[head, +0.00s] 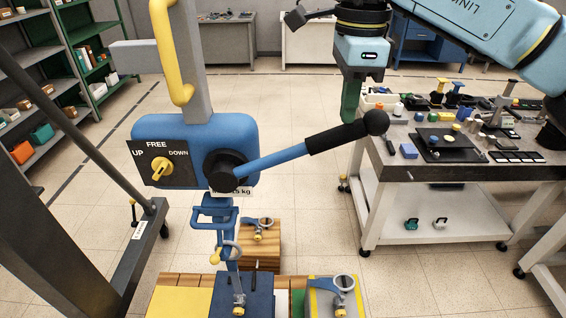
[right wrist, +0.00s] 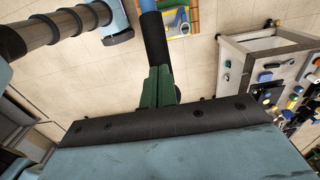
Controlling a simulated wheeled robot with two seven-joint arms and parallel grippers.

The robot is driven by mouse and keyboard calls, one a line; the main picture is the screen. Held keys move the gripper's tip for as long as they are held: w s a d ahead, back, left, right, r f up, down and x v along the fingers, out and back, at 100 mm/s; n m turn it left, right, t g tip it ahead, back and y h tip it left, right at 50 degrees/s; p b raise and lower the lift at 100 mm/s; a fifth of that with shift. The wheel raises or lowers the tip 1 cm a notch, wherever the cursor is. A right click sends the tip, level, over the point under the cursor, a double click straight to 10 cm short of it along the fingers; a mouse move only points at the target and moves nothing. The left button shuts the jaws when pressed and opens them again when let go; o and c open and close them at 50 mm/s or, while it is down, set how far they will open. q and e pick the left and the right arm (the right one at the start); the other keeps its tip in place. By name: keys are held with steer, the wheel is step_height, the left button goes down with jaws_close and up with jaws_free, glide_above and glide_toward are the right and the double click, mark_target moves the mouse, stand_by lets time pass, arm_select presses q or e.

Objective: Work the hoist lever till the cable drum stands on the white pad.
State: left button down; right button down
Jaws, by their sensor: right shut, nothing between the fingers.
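The blue hoist body (head: 235,130) hangs on a grey post. Its lever (head: 270,158) slopes up to the right, with a black grip (head: 335,138) and round knob. A yellow selector knob (head: 162,168) sits on a plate marked UP, FREE and DOWN; which mark it points to is unclear. My right gripper (head: 349,118) is shut and empty, its green fingers pointing down at the grip; contact is unclear. Its fingers (right wrist: 161,84) also show against the grip (right wrist: 155,38) in the right wrist view. I cannot surely identify the cable drum or white pad. My left gripper is out of view.
Below the hoist hook (head: 225,215), loads with metal shackles stand low: a dark blue one (head: 258,290), a wooden one (head: 266,250) and a yellow-edged one (head: 318,300). A cluttered workbench (head: 390,172) stands right. Open floor lies between it and the hoist.

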mark_target(350, 141)
steer(key=f+b, duration=0.1)
steer(key=f, duration=0.1)
steer(key=f+b, duration=0.1)
steer(key=f, duration=0.1)
steer(key=d+f+b, duration=0.1)
steer(key=f+b, duration=0.1)
steer(key=shift+f, duration=0.35)
steer(key=f+b, duration=0.2)
steer(key=f, duration=0.1)
steer(key=f+b, duration=0.1)
steer(key=shift+d+f+b, duration=0.25)
steer(key=shift+d+b, duration=0.05)
steer(key=shift+d, duration=0.1)
step_height(350, 141, down, 5)
steer(key=b, duration=0.3)
steer(key=shift+r, duration=0.1)
